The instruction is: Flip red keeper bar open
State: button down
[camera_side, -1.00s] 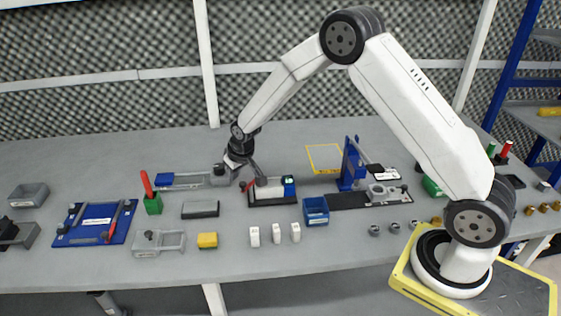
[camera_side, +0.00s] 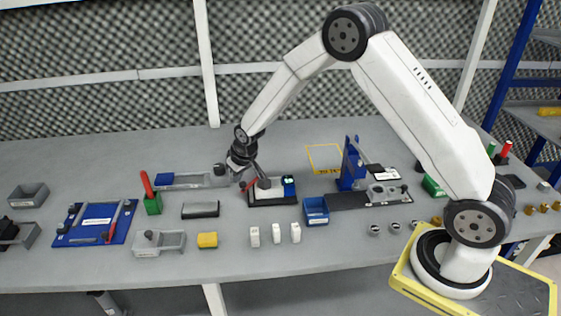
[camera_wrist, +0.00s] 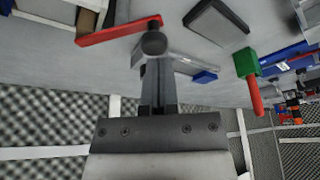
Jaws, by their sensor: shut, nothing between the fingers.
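The red keeper bar (camera_wrist: 118,31) shows in the wrist view as a flat bar lying slanted at the upper left, its right end close to my fingers. In the side view it is a small red strip (camera_side: 250,184) at the left end of the dark-based fixture (camera_side: 272,200). The fixture carries a pale part and a blue block (camera_side: 289,186) with a lit green spot. My gripper (camera_side: 262,182) is shut and empty, its tips low over the fixture beside the bar. In the wrist view my fingers (camera_wrist: 155,72) end at a dark round knob; whether they touch the bar cannot be told.
A green block with a red handle (camera_side: 153,203) and a grey pad (camera_side: 201,209) stand left of the fixture. A grey slide with a blue end (camera_side: 166,179) lies behind. A blue bin (camera_side: 316,211) and blue upright (camera_side: 351,165) stand right. Several white blocks (camera_side: 278,233) are in front.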

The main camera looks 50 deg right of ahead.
aim_at(245, 185)
jog(key=shift+s+a, duration=0.15)
jog(key=shift+s, duration=0.45)
dwell(1.1)
jog(key=shift+s+n+y, duration=0.25)
jog(key=shift+n, duration=0.5)
jog(key=shift+s+n+y, duration=0.2)
jog(key=shift+n+y, duration=0.05)
jog(key=shift+n, duration=0.5)
jog(key=shift+s+d+n+g+y, duration=0.15)
jog(key=shift+s+n+y, duration=0.2)
jog(key=shift+n, duration=0.7)
jog(key=shift+s+d+n+g+y, duration=0.2)
jog(key=shift+n+y, duration=0.15)
jog(key=shift+n, duration=0.7)
jog(key=shift+s+d, duration=0.1)
jog(key=shift+s, duration=0.15)
jog(key=shift+w+d, duration=0.1)
jog(key=shift+w, duration=0.1)
jog(key=shift+w+d, duration=0.25)
jog(key=shift+w, duration=0.25)
jog(key=shift+w, duration=0.1)
